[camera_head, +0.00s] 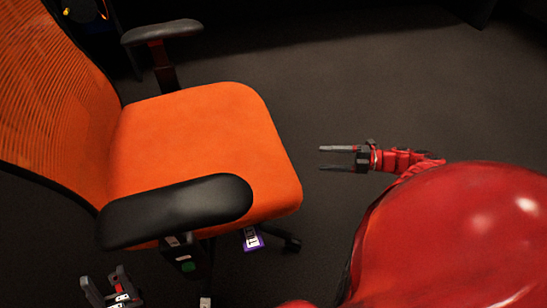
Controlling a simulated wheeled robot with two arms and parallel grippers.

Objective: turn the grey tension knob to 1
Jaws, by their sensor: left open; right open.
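The grey tension knob cannot be made out for certain. A small pale grey piece (205,302) shows at the bottom edge, below the chair's near armrest, too cut off to identify. A purple label (253,238) with white lettering sits under the front edge of the orange seat (235,125). My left gripper (102,275) is open at the bottom left, below the near armrest and apart from the pale piece. My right gripper (322,158) is open and empty over the floor, to the right of the seat, with its fingers pointing left at the chair.
The black near armrest (178,208) overhangs the space under the seat and hides part of it. A dark bracket with a green patch (188,266) hangs below it. The far armrest (160,31) and mesh backrest (50,90) stand beyond. Dark floor (400,80) is clear at the right.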

